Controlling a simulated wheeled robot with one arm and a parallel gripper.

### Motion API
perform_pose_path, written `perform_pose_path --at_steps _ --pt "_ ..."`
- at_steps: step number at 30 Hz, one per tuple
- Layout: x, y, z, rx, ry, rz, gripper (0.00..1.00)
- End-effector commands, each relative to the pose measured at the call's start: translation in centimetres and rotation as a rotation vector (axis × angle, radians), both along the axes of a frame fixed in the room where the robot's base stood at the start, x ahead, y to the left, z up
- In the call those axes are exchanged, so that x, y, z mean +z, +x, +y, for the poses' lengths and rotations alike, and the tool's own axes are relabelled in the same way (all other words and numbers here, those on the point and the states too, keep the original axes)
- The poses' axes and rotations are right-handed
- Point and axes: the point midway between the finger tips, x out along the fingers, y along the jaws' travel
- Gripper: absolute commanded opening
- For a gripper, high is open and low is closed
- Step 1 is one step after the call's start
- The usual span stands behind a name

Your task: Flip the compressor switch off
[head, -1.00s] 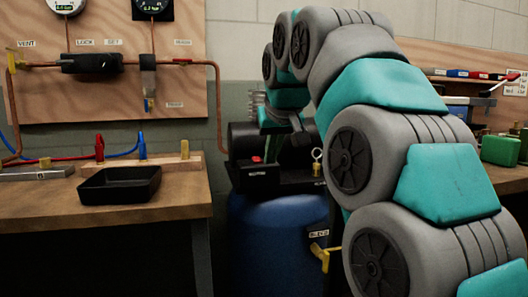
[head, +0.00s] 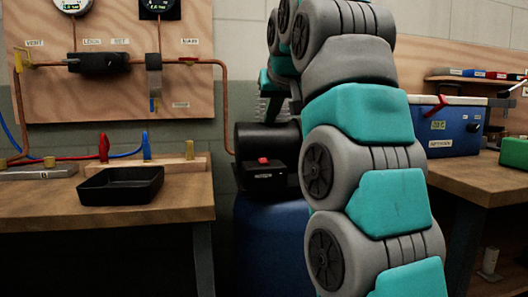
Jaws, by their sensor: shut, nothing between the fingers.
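The compressor has a blue tank (head: 262,240) and a black cylindrical motor (head: 252,139), standing between the two benches. Its black switch box (head: 262,178) sits at the front with a red switch (head: 263,161) on top, in plain view. I cannot tell from here which way the switch is set. My gripper (head: 272,108) is shut and empty, above and behind the switch box, near the motor, apart from the switch. My arm hides the right part of the compressor and part of the gripper.
A black tray (head: 120,185) stands on the left bench, below a wooden panel (head: 110,105) with gauges, copper pipe and valves. A blue box (head: 452,127) and a green case (head: 514,152) are on the right bench. My arm fills the middle right.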

Motion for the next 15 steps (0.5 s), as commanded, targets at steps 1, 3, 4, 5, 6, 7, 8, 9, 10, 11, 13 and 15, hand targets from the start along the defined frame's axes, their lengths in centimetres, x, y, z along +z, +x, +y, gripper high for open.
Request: perform_pose_path --at_steps 1,3,4,5,6,7,8,9,10,11,13,15 --pt "0.0 0.0 0.0 0.000 0.000 0.000 0.00" --pt "-0.2 0.2 0.0 0.000 0.000 0.001 0.00" --pt "-0.3 0.3 0.1 0.000 0.000 0.001 0.00" --pt "-0.5 0.5 0.1 0.000 -0.001 0.002 0.00" --pt "-0.7 0.8 0.2 0.000 -0.001 0.002 0.00" --pt "-1.0 1.0 0.3 0.000 -0.001 0.003 0.00" --pt "-1.3 1.4 0.4 0.000 -0.001 0.004 0.00" --pt "-1.8 1.9 0.5 0.000 -0.001 0.004 0.00" --pt "-2.1 2.3 0.7 0.000 -0.001 0.004 0.00" --pt "-2.4 2.7 0.8 0.000 0.000 0.004 0.00" --pt "-3.2 3.7 1.1 0.000 0.001 0.003 0.00" --pt "-3.9 4.6 1.4 0.000 0.001 0.002 0.00"
